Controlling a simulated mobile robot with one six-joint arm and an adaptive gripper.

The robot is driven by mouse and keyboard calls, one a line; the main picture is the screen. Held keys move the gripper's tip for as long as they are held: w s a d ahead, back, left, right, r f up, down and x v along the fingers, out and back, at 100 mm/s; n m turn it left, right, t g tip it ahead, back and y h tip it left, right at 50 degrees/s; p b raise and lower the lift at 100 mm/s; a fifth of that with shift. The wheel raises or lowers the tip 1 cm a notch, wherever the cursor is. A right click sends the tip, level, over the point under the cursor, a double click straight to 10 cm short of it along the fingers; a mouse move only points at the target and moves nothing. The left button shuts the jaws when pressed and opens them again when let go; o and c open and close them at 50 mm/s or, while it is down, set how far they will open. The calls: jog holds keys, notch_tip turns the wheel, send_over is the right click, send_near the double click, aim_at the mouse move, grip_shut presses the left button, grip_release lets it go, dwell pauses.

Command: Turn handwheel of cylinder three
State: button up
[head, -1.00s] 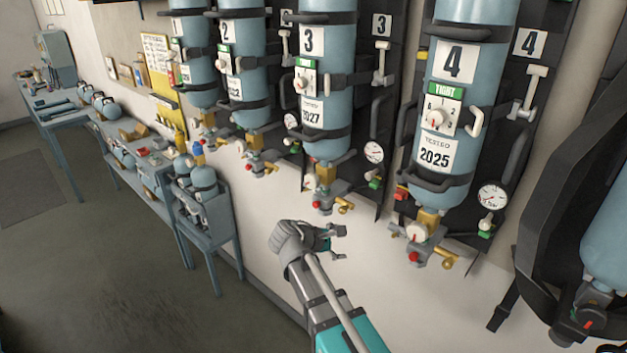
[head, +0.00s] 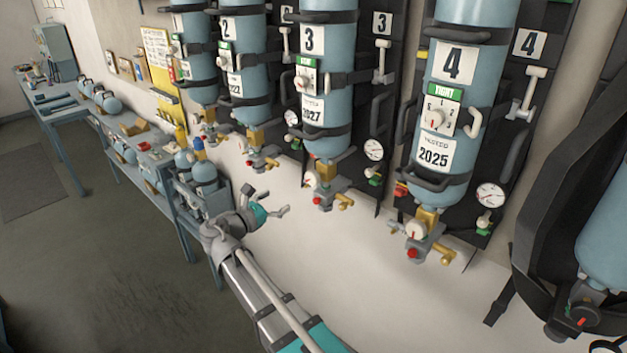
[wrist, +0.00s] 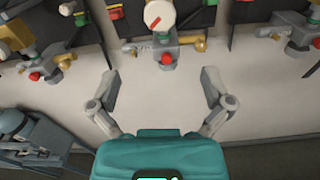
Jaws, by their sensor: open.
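Cylinder three (head: 328,72), a blue upright tank with a "3" label, is strapped to the wall rack in the head view. At its foot is a brass-and-grey valve (head: 328,199) with a pale round handwheel (head: 312,180) at its left. My gripper (head: 283,211) is open and empty, below and left of that valve, apart from it. In the wrist view my spread fingers (wrist: 157,78) point towards a middle valve, with a white handwheel (wrist: 159,14) bearing a red mark at the top edge. It appears to be cylinder three's, but no number shows there.
Cylinder four (head: 460,70) and its valve hang to the right, cylinder two (head: 240,70) to the left. A pressure gauge (head: 373,150) sits right of cylinder three. A blue-grey bench (head: 155,180) with small cylinders stands left, close to my arm. The pale wall below the valves is clear.

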aim_at(310, 180)
jog(key=shift+w+d, duration=0.1)
jog(key=shift+x, duration=6.8)
jog(key=c, duration=1)
jog(key=shift+d, duration=0.2)
jog(key=shift+c, duration=0.5)
jog(key=shift+a, duration=0.1)
jog(key=shift+m, duration=0.3)
